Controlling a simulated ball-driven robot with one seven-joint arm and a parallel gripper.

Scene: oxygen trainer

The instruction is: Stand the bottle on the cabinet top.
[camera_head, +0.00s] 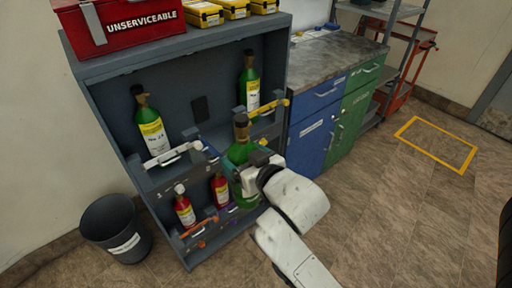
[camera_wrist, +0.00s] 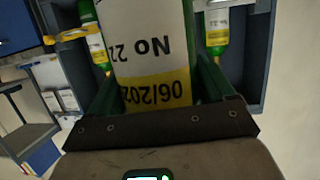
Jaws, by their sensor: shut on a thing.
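A green bottle (camera_head: 240,153) with a dark neck is held upright in front of the grey rack. My gripper (camera_head: 250,172) is shut on it from the right. In the wrist view the bottle's white and yellow label (camera_wrist: 152,45) fills the space between my two fingers (camera_wrist: 160,88). Its lower part is partly hidden by my wrist in the head view. The cabinet (camera_head: 327,62) with blue and green fronts has a grey, worn top, to the right of the rack and apart from the bottle.
The grey rack (camera_head: 115,68) holds green bottles (camera_head: 150,128) (camera_head: 250,85) and small red bottles (camera_head: 184,208) (camera_head: 221,188). A red box (camera_head: 125,20) and yellow cases (camera_head: 203,13) stand on its top. A bin (camera_head: 115,230) is at left. The cabinet top's front half is clear.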

